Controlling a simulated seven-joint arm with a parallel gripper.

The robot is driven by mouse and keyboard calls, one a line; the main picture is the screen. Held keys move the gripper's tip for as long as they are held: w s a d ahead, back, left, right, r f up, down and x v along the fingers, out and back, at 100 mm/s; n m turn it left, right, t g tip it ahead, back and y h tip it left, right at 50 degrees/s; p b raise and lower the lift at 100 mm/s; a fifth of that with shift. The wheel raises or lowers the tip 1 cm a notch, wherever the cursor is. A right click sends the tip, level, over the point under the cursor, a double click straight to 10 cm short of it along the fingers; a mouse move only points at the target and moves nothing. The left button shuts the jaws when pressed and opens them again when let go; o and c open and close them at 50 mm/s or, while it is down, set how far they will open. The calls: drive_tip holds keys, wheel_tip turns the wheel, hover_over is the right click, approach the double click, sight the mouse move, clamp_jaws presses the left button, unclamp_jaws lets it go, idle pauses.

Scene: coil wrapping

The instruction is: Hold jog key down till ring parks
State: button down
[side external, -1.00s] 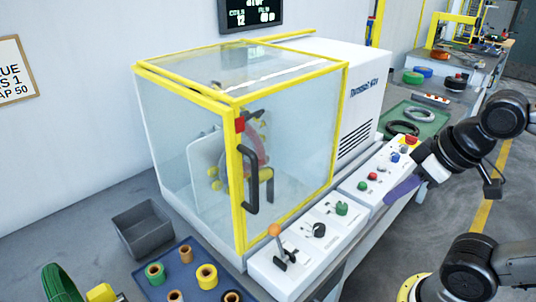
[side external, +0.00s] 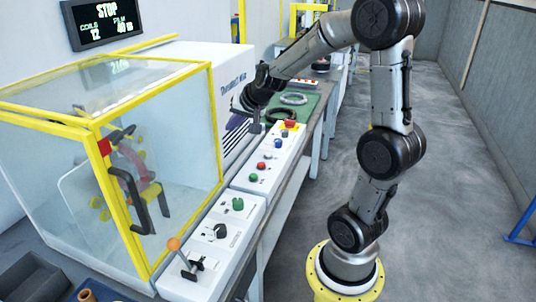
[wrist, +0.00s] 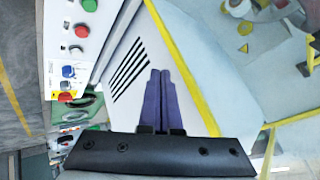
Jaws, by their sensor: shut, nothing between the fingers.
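My gripper (side external: 236,123) has purple fingers, shut and empty, raised beside the white machine housing (side external: 190,65). In the wrist view the closed fingers (wrist: 160,78) show against the housing's vent slots. The button panel (side external: 246,184) carries a red button (side external: 253,179), a green button (side external: 261,166) and a blue button (side external: 277,143). The fingers are apart from these buttons. I cannot read which one is the jog key. A reddish ring part (side external: 130,160) shows through the clear guard (side external: 180,120), blurred. The wall display (side external: 105,18) reads STOP.
A red stop button (side external: 290,124) on yellow sits at the panel's far end. A nearer panel has a green knob (side external: 238,204), a black knob (side external: 220,231) and an orange-topped lever (side external: 173,243). A green mat (side external: 304,111) with dark rings lies beyond.

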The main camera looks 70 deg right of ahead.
drive_tip(key=d+f+m+g+h, duration=0.15)
drive_tip(key=d+f+m, duration=0.25)
drive_tip(key=d, duration=0.7)
drive_tip(key=m+h, duration=0.3)
drive_tip(key=m, duration=0.1)
hover_over(268, 156)
wheel_tip(268, 156, down, 4)
drive_tip(key=shift+d+g+y, duration=0.15)
drive_tip(key=shift+g+y, duration=0.1)
drive_tip(key=shift+g, duration=0.2)
drive_tip(key=shift+f+n, duration=0.1)
drive_tip(key=shift+n, duration=0.2)
drive_tip(key=shift+f, duration=4.35)
drive_tip(key=shift+f, duration=0.15)
drive_tip(key=shift+f, duration=0.3)
